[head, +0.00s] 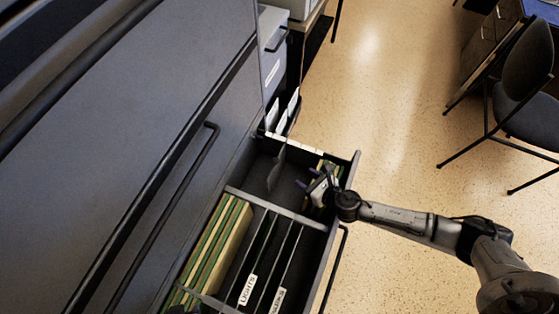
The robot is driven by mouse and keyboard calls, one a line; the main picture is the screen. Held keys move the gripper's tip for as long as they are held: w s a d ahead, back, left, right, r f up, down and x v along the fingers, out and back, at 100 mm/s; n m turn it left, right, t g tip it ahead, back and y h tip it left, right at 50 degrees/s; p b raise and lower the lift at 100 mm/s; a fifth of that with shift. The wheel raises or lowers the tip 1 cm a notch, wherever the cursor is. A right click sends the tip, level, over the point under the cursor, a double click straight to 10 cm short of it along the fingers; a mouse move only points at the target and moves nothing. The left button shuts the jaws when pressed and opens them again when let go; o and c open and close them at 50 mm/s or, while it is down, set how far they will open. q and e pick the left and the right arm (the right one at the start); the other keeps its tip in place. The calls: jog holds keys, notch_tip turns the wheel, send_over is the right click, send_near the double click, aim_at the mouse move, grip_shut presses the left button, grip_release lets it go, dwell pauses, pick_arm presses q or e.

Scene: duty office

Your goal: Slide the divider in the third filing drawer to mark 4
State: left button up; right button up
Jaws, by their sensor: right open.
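An open dark filing drawer (332,226) juts out from the grey cabinet (165,110). A dark upright plate (277,170), apparently the divider, stands in the drawer's far section. A row of small white marks (298,143) runs along the drawer's far edge; their numbers are too small to read. My right gripper (307,177) is open over the drawer's far right part. Its fingers point left toward the plate, with a gap between them. Its body partly hides green and tan files behind it.
A grey crossbar (275,208) spans the drawer. The near section holds green and tan folders (218,245) and labelled dark slots, one reading LIGHTS (247,290). White cards (282,113) stand beyond the drawer. The speckled floor (400,110) is open to the right, with a chair (527,90) farther off.

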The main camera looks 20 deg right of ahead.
aim_at(278, 162)
jog(key=b+x, duration=0.4)
jog(key=x, duration=0.8)
jog(key=shift+a+f, duration=0.25)
jog(key=shift+w+a+f+b, duration=0.15)
jog(key=shift+w+a+b, duration=0.1)
jog(key=shift+w+b, duration=0.3)
jog(key=shift+w, duration=0.1)
jog(key=c, duration=0.6)
grip_shut()
